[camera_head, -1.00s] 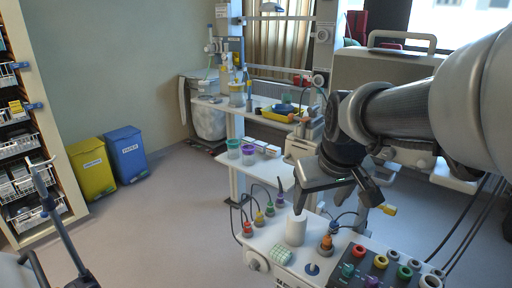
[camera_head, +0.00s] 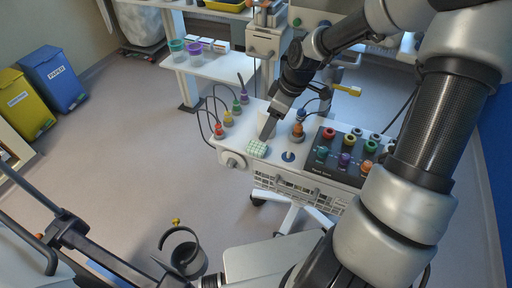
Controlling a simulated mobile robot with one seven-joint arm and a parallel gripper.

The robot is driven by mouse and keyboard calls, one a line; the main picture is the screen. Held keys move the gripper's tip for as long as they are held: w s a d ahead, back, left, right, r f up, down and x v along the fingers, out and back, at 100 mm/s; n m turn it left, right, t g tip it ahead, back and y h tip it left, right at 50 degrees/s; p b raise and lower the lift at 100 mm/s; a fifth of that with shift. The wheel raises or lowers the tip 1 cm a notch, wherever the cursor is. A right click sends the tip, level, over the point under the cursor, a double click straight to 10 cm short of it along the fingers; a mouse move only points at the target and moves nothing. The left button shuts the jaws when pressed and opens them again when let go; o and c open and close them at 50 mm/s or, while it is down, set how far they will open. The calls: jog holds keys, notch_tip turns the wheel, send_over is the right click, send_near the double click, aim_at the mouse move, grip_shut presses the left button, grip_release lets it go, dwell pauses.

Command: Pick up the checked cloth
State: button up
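The checked cloth (camera_head: 257,148), pale green and white, lies as a small bundle at the front left edge of the white cart top (camera_head: 231,150). My gripper (camera_head: 268,132) points down just behind and above the cloth, slightly to its right. Its fingers are seen edge-on, so I cannot tell if they are open or shut. I cannot tell if they touch the cloth. The white cylinder (camera_head: 265,116) stands behind the fingers, partly hidden by them.
Colored plugs with cables, such as the red one (camera_head: 219,132), stand left of the cloth. A blue knob (camera_head: 289,156), an orange plug (camera_head: 298,131) and a dark panel of colored sockets (camera_head: 341,155) are to its right. The floor to the left is clear.

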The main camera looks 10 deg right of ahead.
send_over(258, 146)
jog(key=s+d, duration=0.1)
jog(key=d, duration=0.1)
jog(key=f, duration=0.7)
jog(key=shift+s+a+b, duration=0.2)
jog(key=shift+a+b, duration=0.05)
jog(key=shift+b, duration=0.1)
jog(key=x, duration=0.5)
jog(key=shift+w+a, duration=0.1)
jog(key=shift+c, duration=0.2)
jog(key=c, duration=1.1)
